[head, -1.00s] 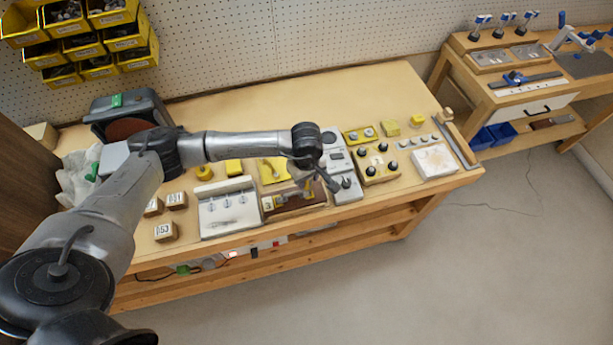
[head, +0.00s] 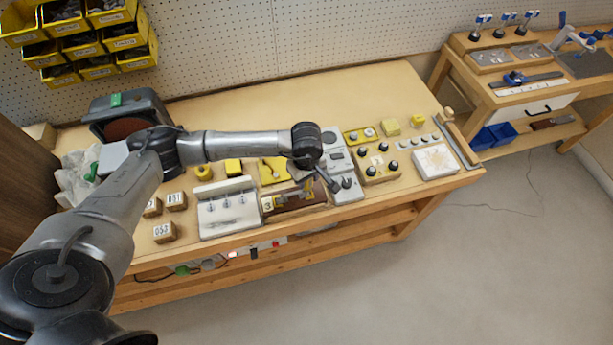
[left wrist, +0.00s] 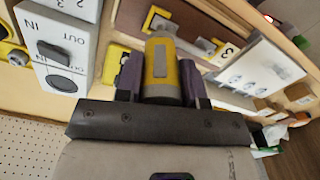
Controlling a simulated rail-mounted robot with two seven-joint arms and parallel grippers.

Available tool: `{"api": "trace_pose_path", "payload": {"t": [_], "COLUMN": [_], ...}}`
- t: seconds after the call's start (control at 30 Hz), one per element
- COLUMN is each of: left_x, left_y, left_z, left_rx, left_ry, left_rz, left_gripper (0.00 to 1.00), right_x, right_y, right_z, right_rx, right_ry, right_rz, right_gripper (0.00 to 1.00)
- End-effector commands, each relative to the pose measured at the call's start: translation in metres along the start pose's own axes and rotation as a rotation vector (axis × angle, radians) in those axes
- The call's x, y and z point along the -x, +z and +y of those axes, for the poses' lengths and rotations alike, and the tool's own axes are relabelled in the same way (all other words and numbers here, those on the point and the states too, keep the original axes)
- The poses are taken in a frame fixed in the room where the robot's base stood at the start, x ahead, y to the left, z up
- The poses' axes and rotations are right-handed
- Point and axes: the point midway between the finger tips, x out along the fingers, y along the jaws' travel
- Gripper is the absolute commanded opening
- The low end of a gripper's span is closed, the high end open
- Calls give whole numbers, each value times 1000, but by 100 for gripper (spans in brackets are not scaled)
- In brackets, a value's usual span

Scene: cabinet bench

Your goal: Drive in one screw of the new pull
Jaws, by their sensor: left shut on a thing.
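My left gripper (left wrist: 161,82) is shut on a yellow and grey driver (left wrist: 162,68), held between its two dark fingers in the left wrist view. In the head view the left gripper (head: 322,177) is over the front of the bench, above the right part of a brown drawer front (head: 306,206) with a 3 label (head: 267,206). In the left wrist view a metal bar, seemingly the pull (left wrist: 192,39), lies across the brown board between yellow holders, partly behind the driver. The driver's tip, the screw and any contact between them are hidden. My right gripper is out of view.
A grey IN/OUT panel (left wrist: 62,50) stands close beside the driver. A white tray (head: 228,213) with several small parts is left of the drawer front.

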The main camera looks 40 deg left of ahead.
Motion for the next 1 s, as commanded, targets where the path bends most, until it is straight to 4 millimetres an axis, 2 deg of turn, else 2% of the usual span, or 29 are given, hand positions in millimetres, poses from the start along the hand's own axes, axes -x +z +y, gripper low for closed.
{"api": "trace_pose_path", "payload": {"t": [0.37, 1.0], "left_x": [7, 49], "left_y": [0, 0], "left_z": [0, 0], "left_rx": [0, 0], "left_ry": [1, 2], "left_rz": [0, 0], "left_gripper": [11, 11], "right_x": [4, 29], "right_y": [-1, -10], "right_z": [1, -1], "right_rx": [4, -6], "right_ry": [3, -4], "right_rz": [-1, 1], "right_gripper": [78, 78]}}
